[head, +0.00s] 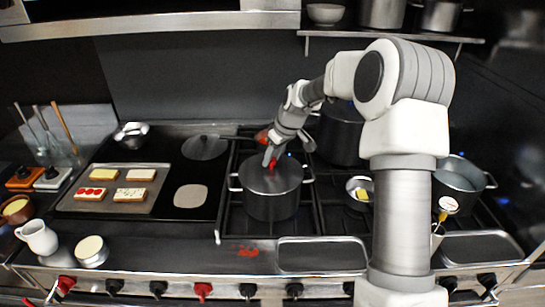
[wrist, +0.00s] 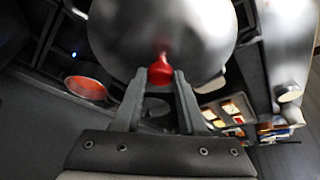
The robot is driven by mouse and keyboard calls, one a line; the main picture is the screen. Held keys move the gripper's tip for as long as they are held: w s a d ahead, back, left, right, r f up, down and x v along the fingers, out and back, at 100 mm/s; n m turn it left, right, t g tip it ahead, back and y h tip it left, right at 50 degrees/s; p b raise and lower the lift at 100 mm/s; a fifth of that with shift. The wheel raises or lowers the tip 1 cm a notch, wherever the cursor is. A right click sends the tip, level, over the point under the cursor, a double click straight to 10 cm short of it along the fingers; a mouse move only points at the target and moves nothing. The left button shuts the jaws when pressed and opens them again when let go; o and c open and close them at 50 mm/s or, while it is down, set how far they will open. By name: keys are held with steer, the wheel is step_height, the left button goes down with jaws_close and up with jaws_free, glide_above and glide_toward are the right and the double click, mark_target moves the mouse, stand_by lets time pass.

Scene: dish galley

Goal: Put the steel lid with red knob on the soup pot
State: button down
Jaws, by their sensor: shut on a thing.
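The steel lid (head: 262,180) shows over the mouth of the soup pot (head: 271,206), a steel pot with two side handles on the front middle burner. From the head view I cannot tell whether the lid rests on the rim or hangs slightly above it. My gripper (head: 270,160) is shut on the red knob (head: 273,165) from above. In the wrist view the fingertips (wrist: 160,76) pinch the red knob (wrist: 160,66), with the lid's shiny face (wrist: 165,30) beyond. The lid hides the pot's inside.
A large dark pot (head: 341,138) stands behind to the right. A small pan (head: 359,190) with a yellow piece is at right. An open pot (head: 462,178) stands further right. A flat pan or lid (head: 205,147) and a tray of toasts (head: 115,202) lie at left.

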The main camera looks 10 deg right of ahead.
jaws_free()
stand_by(0.5)
steer(key=shift+r, duration=0.1)
steer(key=shift+r+p, duration=2.05)
steer(key=shift+r, duration=1.4)
steer(key=shift+s+r, duration=0.1)
